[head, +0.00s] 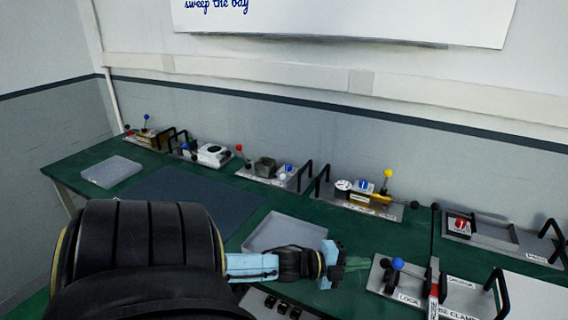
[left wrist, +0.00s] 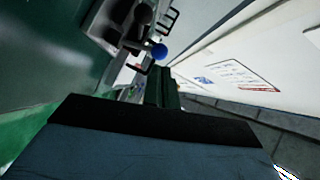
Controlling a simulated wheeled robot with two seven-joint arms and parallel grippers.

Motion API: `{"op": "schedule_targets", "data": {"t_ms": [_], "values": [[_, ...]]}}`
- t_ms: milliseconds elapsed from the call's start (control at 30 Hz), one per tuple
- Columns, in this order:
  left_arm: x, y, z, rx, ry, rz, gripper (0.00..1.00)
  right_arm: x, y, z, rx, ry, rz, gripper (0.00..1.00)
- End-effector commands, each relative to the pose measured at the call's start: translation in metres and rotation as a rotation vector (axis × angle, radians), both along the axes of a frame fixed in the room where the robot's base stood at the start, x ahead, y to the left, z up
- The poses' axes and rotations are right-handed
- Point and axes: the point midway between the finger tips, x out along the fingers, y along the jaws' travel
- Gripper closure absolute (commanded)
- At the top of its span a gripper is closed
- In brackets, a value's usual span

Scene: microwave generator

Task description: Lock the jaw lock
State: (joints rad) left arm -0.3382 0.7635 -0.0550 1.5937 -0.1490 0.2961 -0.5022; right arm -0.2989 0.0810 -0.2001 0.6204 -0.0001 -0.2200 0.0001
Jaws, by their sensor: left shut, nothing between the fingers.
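The jaw lock seems to be the lever with a blue ball knob (head: 397,264) on a grey plate at the right of the bench, beside a label reading LOCK (head: 408,298). The blue knob also shows in the left wrist view (left wrist: 160,51), just beyond my fingertips. My left gripper (head: 362,264) is shut and empty. Its fingers point right at the knob, with a small gap seen between them in the head view. The gripper also shows in the left wrist view (left wrist: 165,78). My right gripper is in neither view.
A black handle (head: 496,290) is further right. A yellow-knobbed station (head: 365,197) stands behind, and a grey tray (head: 285,232) lies left. Bare green bench shows between them.

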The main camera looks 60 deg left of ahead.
Motion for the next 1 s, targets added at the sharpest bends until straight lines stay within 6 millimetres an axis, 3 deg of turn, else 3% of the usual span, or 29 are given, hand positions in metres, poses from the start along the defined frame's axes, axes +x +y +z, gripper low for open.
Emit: {"op": "schedule_targets", "data": {"t_ms": [800,1000], "values": [[-0.146,0.043,0.019,0.0,0.003,0.0,1.0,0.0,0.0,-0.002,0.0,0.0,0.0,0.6],[-0.17,0.05,0.022,0.0,0.002,0.001,1.0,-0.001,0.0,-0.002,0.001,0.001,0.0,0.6]]}}
